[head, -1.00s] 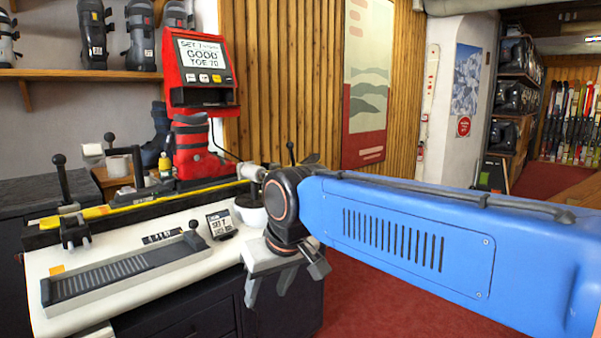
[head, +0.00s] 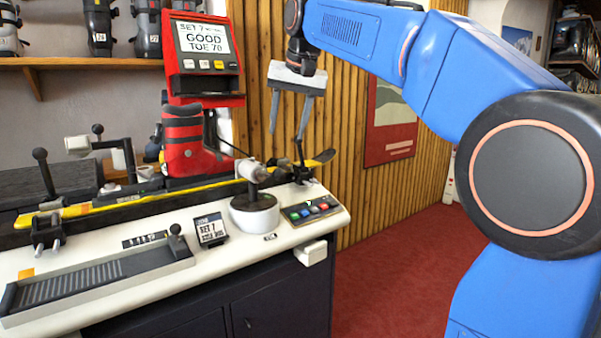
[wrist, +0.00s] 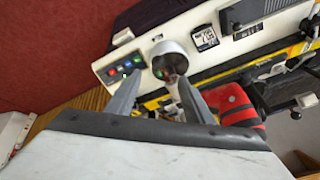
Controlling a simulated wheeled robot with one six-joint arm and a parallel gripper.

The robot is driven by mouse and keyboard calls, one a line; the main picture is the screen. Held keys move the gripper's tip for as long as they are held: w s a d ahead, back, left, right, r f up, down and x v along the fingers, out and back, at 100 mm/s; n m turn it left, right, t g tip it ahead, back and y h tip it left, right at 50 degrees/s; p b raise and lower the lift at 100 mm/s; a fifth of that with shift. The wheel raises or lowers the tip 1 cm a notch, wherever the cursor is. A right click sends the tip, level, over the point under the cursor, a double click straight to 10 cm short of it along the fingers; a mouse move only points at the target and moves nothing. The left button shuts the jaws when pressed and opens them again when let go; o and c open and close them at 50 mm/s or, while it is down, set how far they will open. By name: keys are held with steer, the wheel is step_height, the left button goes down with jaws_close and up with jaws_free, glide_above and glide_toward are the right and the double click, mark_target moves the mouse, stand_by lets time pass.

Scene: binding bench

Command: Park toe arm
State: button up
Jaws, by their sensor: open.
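A grey cylindrical arm (head: 257,173) stands on a round white base (head: 255,213) near the ski's right end; it looks like the toe arm. A red boot (head: 183,140) stands on the yellow ski (head: 110,208), left of it. My gripper (head: 285,143) is open and empty, fingers pointing down, above the right end of the bench. In the wrist view the round base (wrist: 168,50) shows beyond the fingers (wrist: 157,90), with the arm's end (wrist: 172,79) seen between them. A red tester (head: 203,55) behind reads "SET 7", "GOOD", "TOE 70".
A button panel (head: 309,210) lies right of the base, and a small display (head: 210,229) left of it. A dark upright lever (head: 299,160) stands close below my gripper. A ridged grey tray (head: 95,280) fills the front left. Red floor (head: 385,270) is clear at right.

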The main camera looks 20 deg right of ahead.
mark_target(279, 169)
steer(key=x, duration=1.7)
steer(key=shift+w+d, duration=0.3)
steer(key=shift+w, duration=0.1)
jaws_close()
